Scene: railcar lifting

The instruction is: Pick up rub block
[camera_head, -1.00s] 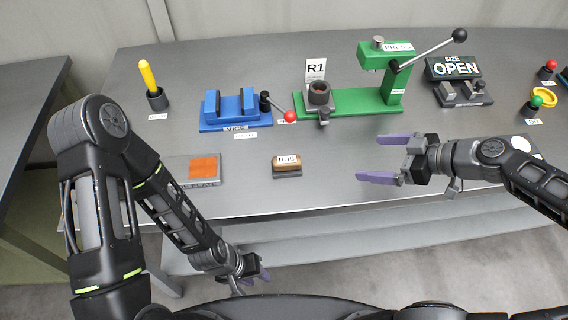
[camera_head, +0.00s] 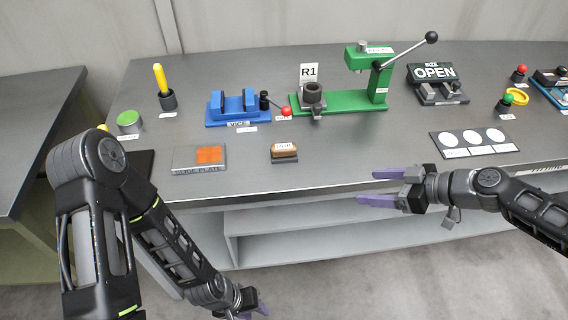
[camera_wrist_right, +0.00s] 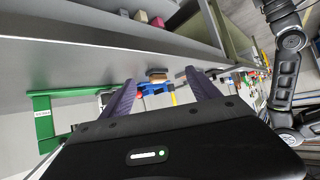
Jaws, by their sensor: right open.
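The rub block (camera_head: 284,149) is a small brown block on a dark base, labelled on top, near the front middle of the table. It also shows small in the right wrist view (camera_wrist_right: 157,75), between the fingers. My right gripper (camera_head: 366,187) is open and empty at the table's front edge, to the right of the block and apart from it. Its purple fingers show in the right wrist view (camera_wrist_right: 160,92). My left gripper (camera_head: 255,303) hangs low in front of the table, with purple fingers partly seen; its opening is unclear.
A plate with an orange patch (camera_head: 209,154) lies left of the block. Behind stand a blue vise (camera_head: 233,108) with a red-knobbed handle and a green press (camera_head: 345,103). A panel with white circles (camera_head: 474,142) lies at right. The table is clear between block and right gripper.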

